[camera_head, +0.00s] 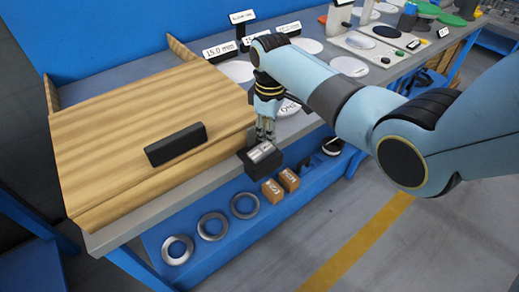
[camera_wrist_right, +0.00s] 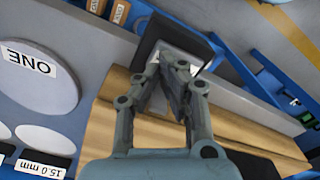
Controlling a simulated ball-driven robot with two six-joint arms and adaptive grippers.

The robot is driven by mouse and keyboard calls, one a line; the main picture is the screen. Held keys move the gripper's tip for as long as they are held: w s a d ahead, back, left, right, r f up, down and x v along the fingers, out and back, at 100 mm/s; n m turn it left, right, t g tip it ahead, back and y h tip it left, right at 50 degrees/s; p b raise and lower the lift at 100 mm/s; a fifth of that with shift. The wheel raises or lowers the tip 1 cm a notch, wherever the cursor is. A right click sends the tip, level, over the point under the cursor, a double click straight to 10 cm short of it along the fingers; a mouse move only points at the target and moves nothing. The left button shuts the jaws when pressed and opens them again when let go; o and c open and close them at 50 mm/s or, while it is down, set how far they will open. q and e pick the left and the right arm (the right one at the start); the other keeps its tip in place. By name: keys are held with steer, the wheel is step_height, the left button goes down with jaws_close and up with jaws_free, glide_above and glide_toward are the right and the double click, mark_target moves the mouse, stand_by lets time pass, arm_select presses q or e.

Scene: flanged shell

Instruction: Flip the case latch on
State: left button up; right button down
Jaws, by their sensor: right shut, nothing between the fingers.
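A wooden case (camera_head: 140,130) lies on the grey bench at the left, with a black handle-like bar (camera_head: 176,144) on it. A black block with a silver metal piece, seemingly the case latch (camera_head: 262,159), is at the bench's front edge by the case's right corner. My right gripper (camera_head: 265,139) points down just above this latch, its fingers shut and empty. In the right wrist view the fingertips (camera_wrist_right: 176,66) are in front of the silver piece (camera_wrist_right: 182,58) and partly hide it. I cannot tell whether they touch it. My left gripper is not in view.
White discs and labels, including a 15.0 mm sign (camera_head: 220,50), stand on the bench behind my right arm. A blue lower shelf (camera_head: 157,240) holds metal rings (camera_head: 213,226) and small brown boxes (camera_head: 272,190). The floor in front is clear.

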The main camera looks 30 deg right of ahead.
mark_target(268, 145)
steer(key=shift+f+b, duration=0.8)
steer(key=shift+f, duration=0.55)
stand_by(0.6)
steer(key=shift+r, duration=0.15)
step_height(268, 145, up, 7)
steer(key=p, duration=0.8)
stand_by(0.4)
